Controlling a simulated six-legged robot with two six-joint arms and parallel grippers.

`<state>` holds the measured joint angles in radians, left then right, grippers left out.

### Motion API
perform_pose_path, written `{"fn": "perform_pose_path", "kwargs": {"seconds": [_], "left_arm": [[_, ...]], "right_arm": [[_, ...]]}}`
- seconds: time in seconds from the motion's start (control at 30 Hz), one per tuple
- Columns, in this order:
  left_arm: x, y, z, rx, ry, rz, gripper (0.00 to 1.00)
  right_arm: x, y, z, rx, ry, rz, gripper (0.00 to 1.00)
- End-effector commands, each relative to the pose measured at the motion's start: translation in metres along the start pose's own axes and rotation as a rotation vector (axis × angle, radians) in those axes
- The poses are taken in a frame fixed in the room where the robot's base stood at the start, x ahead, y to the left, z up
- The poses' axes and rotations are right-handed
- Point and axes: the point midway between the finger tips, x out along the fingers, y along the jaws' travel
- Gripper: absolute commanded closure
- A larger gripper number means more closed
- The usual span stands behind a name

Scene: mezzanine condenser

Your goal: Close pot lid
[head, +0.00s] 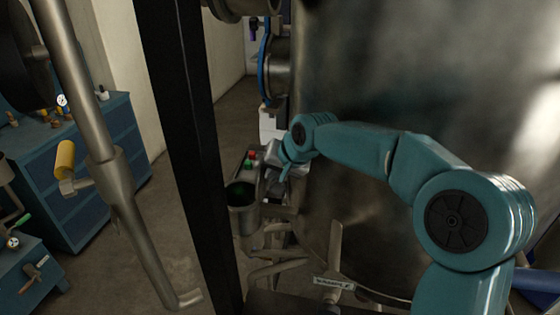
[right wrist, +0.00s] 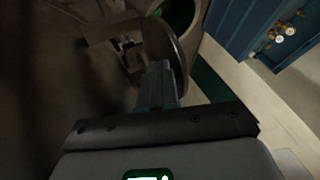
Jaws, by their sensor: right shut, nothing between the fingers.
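The pot (head: 241,217) is a small steel cylinder left of my right gripper in the head view. Its top is open and its inside looks dark green. In the right wrist view the pot's mouth (right wrist: 181,13) shows at the top. The lid (right wrist: 163,44) is a dark round disc there, standing tilted up beside the mouth. My right gripper (head: 285,172) is to the right of the pot in the head view. In the wrist view its fingers (right wrist: 158,72) are together and empty, with the tips close to the lid; I cannot tell whether they touch. My left gripper is not visible.
A large steel tank (head: 340,90) fills the right side behind my right arm. A black post (head: 185,130) and a steel pipe (head: 90,95) stand to the left. Blue cabinets (head: 85,175) stand further left.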

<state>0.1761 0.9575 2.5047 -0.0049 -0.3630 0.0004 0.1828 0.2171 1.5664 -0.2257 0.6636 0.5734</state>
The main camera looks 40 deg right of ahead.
Motion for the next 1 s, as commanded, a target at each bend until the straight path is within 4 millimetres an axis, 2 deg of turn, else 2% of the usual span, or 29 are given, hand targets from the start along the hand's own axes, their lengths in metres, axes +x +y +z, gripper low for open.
{"fn": "perform_pose_path", "kwargs": {"seconds": [0.1, 0.27, 1.0], "left_arm": [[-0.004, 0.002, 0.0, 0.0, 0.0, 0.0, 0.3], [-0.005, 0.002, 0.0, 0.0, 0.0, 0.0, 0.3], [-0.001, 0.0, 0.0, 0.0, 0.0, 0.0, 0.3]], "right_arm": [[0.013, 0.0, -0.001, 0.001, -0.001, 0.002, 1.0], [0.021, 0.0, -0.001, 0.002, 0.001, 0.001, 1.0], [0.02, 0.0, -0.002, 0.002, 0.003, 0.0, 1.0]]}}
